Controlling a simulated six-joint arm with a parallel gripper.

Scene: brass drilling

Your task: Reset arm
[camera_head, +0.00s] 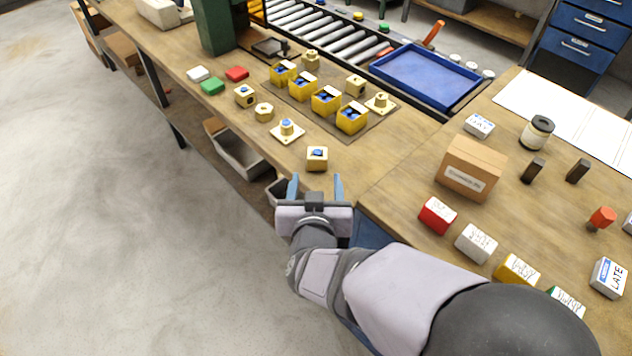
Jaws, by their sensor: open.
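My gripper (316,186) is open, with its two blue fingers apart and pointing away from my arm toward the bench. Nothing shows between the fingers. A brass block (317,158) with a dark blue centre sits on the wooden bench just beyond the fingertips in the picture, and I cannot tell the exact gap. My arm (405,285) reaches in from the lower right, with the gripper near the front edge of the bench.
A blue tray (425,75) lies behind, near a roller conveyor (318,32). A green machine (214,25) stands left. A cardboard box (470,168) and labelled blocks, including a red one (437,215), occupy the right bench.

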